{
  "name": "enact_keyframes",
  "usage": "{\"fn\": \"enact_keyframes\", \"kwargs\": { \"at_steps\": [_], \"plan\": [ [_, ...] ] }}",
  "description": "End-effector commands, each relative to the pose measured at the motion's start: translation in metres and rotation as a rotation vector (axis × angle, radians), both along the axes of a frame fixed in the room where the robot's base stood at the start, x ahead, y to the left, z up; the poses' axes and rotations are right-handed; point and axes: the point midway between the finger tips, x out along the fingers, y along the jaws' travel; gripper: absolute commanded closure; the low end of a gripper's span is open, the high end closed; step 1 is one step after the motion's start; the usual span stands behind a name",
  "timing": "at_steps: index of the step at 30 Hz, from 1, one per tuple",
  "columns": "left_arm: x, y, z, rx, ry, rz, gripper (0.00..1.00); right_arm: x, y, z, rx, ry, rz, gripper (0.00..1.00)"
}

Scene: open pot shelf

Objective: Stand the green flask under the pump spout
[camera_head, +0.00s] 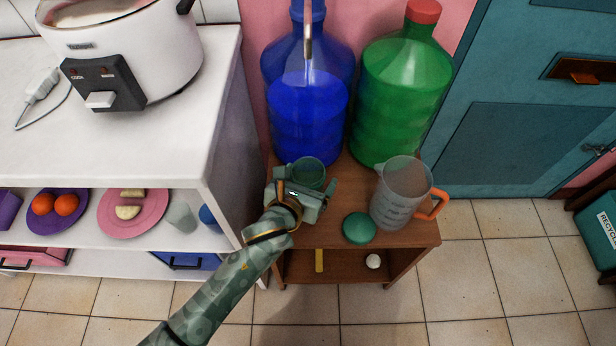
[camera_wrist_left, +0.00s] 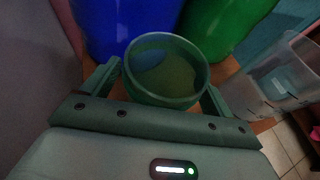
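The green flask (camera_head: 309,170), an open-topped round vessel, is at the back left of the small brown table, in front of the blue bottle. In the left wrist view the flask (camera_wrist_left: 166,72) shows from above, between the fingers of my left gripper (camera_wrist_left: 164,78). The fingers of my left gripper (camera_head: 305,186) lie on both sides of it; whether they press on it is unclear. The pump spout (camera_head: 308,48) hangs in front of the blue bottle (camera_head: 306,120), above the flask in the picture. My right gripper is not in view.
A clear measuring jug (camera_head: 398,195) with an orange handle and a round green lid-like piece (camera_head: 359,228) stand on the brown table (camera_head: 410,236). A green bottle (camera_head: 398,95) stands behind. A white counter (camera_head: 215,130) with a cooker (camera_head: 125,55) is at left.

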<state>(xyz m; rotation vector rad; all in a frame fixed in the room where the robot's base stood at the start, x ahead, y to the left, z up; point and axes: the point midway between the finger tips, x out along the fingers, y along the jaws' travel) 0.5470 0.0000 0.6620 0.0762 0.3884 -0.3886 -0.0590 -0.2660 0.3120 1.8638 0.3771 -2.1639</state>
Motion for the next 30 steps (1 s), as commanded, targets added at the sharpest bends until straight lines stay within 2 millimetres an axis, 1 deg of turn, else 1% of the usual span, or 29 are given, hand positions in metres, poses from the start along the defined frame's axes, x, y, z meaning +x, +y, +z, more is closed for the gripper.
{"fn": "enact_keyframes", "kwargs": {
  "at_steps": [5, 8, 11, 14, 18, 21, 25, 30],
  "plan": [
    [0.0, 0.0, 0.0, 0.0, 0.0, 0.0, 0.14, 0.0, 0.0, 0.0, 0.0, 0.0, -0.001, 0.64],
    [-0.001, 0.0, 0.004, 0.0, -0.001, 0.0, 0.14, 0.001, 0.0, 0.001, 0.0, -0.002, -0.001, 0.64],
    [-0.012, 0.006, 0.012, 0.003, -0.002, -0.001, 0.14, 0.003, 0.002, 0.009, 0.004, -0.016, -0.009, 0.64],
    [-0.03, 0.013, 0.023, 0.004, -0.005, -0.001, 0.14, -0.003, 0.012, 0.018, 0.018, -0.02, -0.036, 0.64],
    [-0.06, 0.025, 0.037, 0.003, -0.005, -0.001, 0.14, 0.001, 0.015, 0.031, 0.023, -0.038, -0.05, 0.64],
    [-0.078, 0.033, 0.044, 0.002, -0.004, -0.002, 0.14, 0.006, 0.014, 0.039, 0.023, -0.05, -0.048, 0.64],
    [-0.094, 0.04, 0.048, 0.002, -0.003, 0.0, 0.14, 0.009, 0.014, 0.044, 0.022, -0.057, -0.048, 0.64],
    [-0.102, 0.043, 0.05, 0.0, -0.001, 0.0, 0.14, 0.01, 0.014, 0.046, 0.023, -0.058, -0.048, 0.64]
  ]
}}
